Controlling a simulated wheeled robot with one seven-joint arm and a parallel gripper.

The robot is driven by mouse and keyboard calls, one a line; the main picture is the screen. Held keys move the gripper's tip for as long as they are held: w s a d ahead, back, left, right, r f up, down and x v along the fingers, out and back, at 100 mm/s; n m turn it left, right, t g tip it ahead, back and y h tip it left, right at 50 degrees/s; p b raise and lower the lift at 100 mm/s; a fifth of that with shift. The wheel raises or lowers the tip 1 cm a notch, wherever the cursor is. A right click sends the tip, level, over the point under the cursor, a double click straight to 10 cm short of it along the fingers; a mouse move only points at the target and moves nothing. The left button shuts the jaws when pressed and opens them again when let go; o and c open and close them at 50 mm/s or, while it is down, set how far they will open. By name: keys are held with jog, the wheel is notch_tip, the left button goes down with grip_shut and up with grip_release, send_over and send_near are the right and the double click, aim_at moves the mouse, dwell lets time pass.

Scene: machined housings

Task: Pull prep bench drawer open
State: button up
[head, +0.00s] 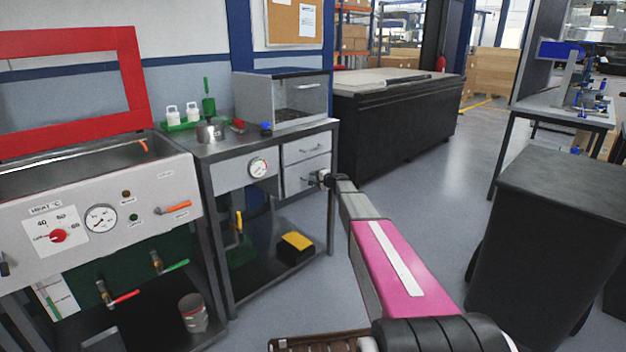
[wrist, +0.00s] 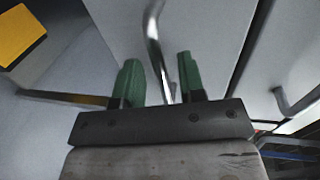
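The prep bench (head: 215,152) stands left of centre in the head view and has two pale drawers with bar handles, one above the other. The upper drawer (head: 303,150) looks closed. The lower drawer (head: 295,181) also looks closed, and my gripper (head: 322,178) is at its front, partly hiding its handle. In the wrist view my gripper's green fingers (wrist: 158,74) are apart. The lower drawer's metal handle (wrist: 152,32) runs between them, with space seen on both sides. The other drawer's handle (wrist: 290,104) shows at the right, away from the fingers.
A glass-fronted box (head: 285,98), a green tray (head: 182,124) and a metal pot (head: 210,132) stand on the bench. A yellow-topped block (head: 297,243) is on its lower shelf. A red-framed wash station (head: 95,200) is at left, a dark bin (head: 548,235) at right.

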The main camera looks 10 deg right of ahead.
jog(key=shift+w+a+f, duration=0.15)
jog(key=shift+w+a, duration=0.25)
jog(key=shift+w, duration=0.15)
grip_shut()
jog(key=shift+s, duration=0.15)
jog(key=f+v, duration=0.2)
jog(key=v, duration=1.1)
jog(key=s+f+v, duration=0.1)
jog(key=f+v, duration=0.2)
jog(key=v, duration=1)
jog(key=shift+d+f, duration=0.2)
jog(key=shift+d, duration=0.3)
grip_release()
jog(key=shift+s, duration=0.1)
jog(key=v, duration=1)
jog(key=shift+s+d, duration=0.2)
jog(key=shift+s, duration=0.1)
